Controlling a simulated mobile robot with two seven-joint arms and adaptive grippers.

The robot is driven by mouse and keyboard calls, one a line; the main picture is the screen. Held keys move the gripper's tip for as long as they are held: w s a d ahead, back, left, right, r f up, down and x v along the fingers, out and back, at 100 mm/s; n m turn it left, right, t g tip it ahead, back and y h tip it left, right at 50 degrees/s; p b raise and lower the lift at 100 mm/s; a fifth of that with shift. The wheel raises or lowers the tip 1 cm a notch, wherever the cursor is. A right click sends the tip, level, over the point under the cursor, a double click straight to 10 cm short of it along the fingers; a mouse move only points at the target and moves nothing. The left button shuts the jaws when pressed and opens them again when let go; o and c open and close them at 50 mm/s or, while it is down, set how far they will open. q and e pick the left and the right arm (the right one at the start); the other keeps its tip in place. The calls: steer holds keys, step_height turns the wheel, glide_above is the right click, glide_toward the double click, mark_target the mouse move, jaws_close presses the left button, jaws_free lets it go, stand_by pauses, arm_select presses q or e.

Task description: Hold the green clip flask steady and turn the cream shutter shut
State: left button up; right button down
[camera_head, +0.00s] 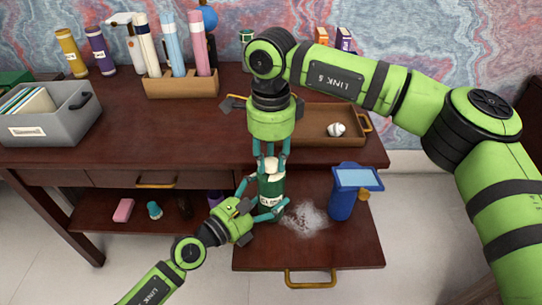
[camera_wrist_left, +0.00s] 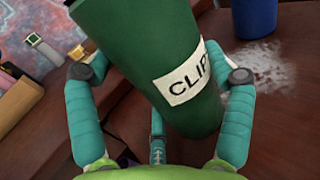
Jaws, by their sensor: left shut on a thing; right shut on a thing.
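The green clip flask (camera_head: 270,193) stands upright on the pulled-out lower board of the desk. In the left wrist view the flask (camera_wrist_left: 150,55) fills the middle, with a white label reading "CLIP". My left gripper (camera_head: 262,200) comes from the lower left and is shut around the flask's body; its fingers lie on both sides in the wrist view (camera_wrist_left: 160,100). My right gripper (camera_head: 272,158) points down from above and is shut on the cream shutter (camera_head: 271,166) at the flask's top. The shutter is partly hidden by the fingers, so its turn angle cannot be told.
A blue container (camera_head: 341,203) with a screen-like top stands right of the flask, beside a patch of white powder (camera_head: 305,219). A wooden tray (camera_head: 310,134) holds a white ball (camera_head: 336,129). A grey file box (camera_head: 45,125) and a bottle rack (camera_head: 180,88) stand behind left.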

mark_target(271, 162)
steer(key=m, duration=0.4)
steer(key=shift+m, duration=0.3)
steer(key=m, duration=0.4)
steer(key=shift+m, duration=0.4)
steer(key=c, duration=0.9)
jaws_free()
step_height(271, 162, up, 12)
